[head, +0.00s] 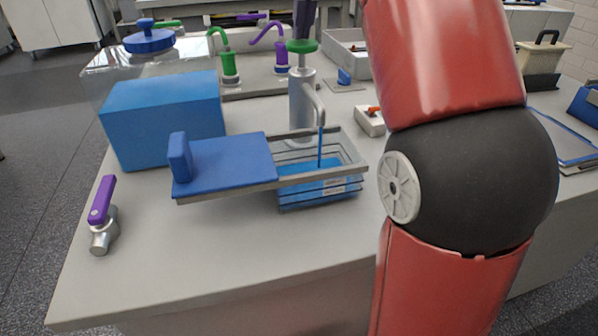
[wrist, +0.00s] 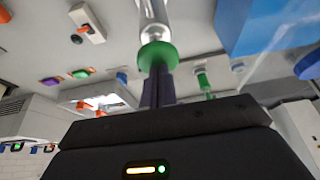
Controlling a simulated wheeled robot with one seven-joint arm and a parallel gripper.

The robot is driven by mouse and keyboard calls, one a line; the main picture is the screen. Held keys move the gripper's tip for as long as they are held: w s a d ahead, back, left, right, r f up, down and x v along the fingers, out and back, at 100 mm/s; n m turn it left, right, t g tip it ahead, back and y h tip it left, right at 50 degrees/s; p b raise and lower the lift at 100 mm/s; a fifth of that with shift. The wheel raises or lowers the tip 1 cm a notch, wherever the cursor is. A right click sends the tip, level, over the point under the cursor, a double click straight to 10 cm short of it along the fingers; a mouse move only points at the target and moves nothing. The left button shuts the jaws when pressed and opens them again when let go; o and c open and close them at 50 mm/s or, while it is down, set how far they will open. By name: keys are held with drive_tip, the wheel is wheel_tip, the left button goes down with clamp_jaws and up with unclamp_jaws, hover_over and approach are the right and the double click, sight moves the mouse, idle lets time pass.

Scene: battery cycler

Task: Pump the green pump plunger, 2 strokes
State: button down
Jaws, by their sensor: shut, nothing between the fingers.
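The green pump plunger (head: 302,46) is a round cap on top of an upright silver pump (head: 301,100) in the head view. My gripper (head: 305,36) is shut and empty, pointing down onto the cap, with its dark fingertips at the cap's top. They appear to touch it. In the wrist view the shut fingers (wrist: 158,80) meet the green cap (wrist: 157,54), with the silver pump body beyond it. A thin blue stream (head: 321,148) runs from the pump's spout into a clear basin (head: 350,180) holding blue liquid.
A sliding blue lid (head: 225,165) covers the basin's left part. A blue box (head: 165,118) stands behind it. Green (head: 229,65) and purple (head: 281,55) taps stand behind the pump. A purple-handled valve (head: 102,215) sits front left. My red arm blocks the right side.

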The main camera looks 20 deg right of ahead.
drive_tip(key=shift+f+b, duration=0.7)
drive_tip(key=shift+f, duration=0.35)
drive_tip(key=shift+r, duration=0.15)
drive_tip(key=shift+r+p, duration=2.05)
drive_tip(key=shift+p, duration=0.4)
drive_tip(key=shift+f, duration=0.25)
